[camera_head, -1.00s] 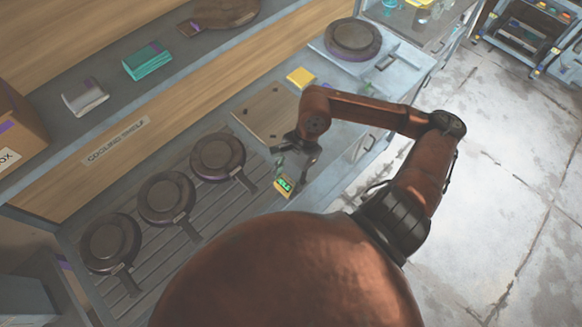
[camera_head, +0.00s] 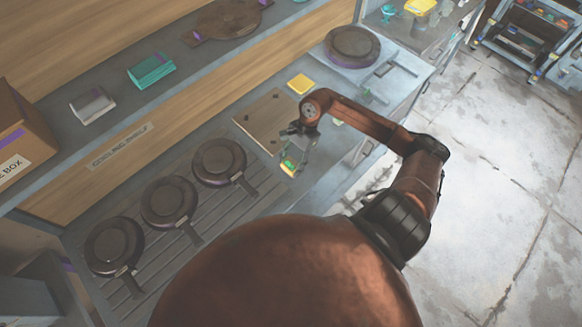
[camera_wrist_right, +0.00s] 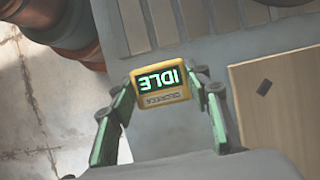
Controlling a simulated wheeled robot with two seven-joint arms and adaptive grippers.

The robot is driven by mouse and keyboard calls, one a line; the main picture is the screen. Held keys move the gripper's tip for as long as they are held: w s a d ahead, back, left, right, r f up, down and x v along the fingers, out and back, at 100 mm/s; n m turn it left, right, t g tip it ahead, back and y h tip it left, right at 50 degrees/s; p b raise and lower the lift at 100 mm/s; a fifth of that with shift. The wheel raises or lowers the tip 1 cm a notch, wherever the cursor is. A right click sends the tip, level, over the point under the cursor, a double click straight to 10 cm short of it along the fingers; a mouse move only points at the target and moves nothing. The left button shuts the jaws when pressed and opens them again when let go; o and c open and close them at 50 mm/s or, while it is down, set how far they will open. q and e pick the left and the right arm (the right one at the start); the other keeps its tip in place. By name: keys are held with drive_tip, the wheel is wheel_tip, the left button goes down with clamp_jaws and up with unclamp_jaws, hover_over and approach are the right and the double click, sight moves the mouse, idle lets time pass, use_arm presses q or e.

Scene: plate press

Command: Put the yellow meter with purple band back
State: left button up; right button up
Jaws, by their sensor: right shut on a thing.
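The yellow meter (camera_wrist_right: 160,87) shows in the right wrist view with a dark screen reading "IDLE" in green letters. In the head view the meter (camera_head: 288,169) is small, and I cannot make out a purple band on it. My right gripper (camera_head: 293,157) is shut on it, one finger at each side, beside the wooden board. The same right gripper (camera_wrist_right: 160,95) shows its two green-padded fingers at the meter's sides in the wrist view. My left gripper is not in view.
Three dark pans (camera_head: 170,201) lie on the ribbed counter at left. A wooden board (camera_head: 262,122) and a yellow block (camera_head: 300,83) lie behind the gripper. A round dark plate press (camera_head: 352,46) stands further back. The shelf (camera_head: 185,88) holds teal and grey items.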

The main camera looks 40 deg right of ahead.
sight(291, 168)
wheel_tip(291, 168, down, 2)
drive_tip(key=shift+f+p, duration=0.2)
drive_tip(key=shift+p, duration=0.3)
drive_tip(key=shift+f, duration=0.3)
drive_tip(key=shift+f, duration=0.1)
drive_tip(key=shift+f+b, duration=0.15)
drive_tip(key=shift+b, duration=0.15)
drive_tip(key=o, duration=1.4)
drive_tip(key=shift+c, duration=0.2)
drive_tip(key=shift+r, duration=0.2)
